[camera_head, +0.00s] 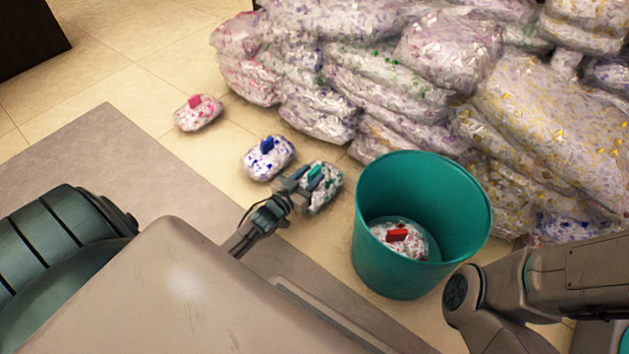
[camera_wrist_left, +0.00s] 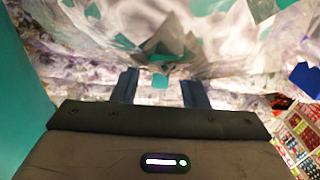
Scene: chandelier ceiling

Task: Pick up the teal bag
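The teal bag (camera_head: 325,196), a clear bag with white and teal bits and a teal tab (camera_head: 314,172), lies on the tiled floor left of the bin. My left gripper (camera_head: 300,181) is at the bag's left upper side. In the left wrist view its two fingers (camera_wrist_left: 160,90) are apart, with the teal tab (camera_wrist_left: 160,80) showing between them and the bag (camera_wrist_left: 225,45) filling the space ahead. Whether the fingers touch the bag is unclear. My right arm shows at the lower right, but its gripper is out of view.
A teal bin (camera_head: 388,268) holding a red-tabbed bag (camera_head: 385,238) stands just right of the teal bag. A blue-tabbed bag (camera_head: 267,162) lies close to its left, a pink-tabbed bag (camera_head: 198,115) farther left. A large heap of filled bags (camera_head: 370,75) rises behind.

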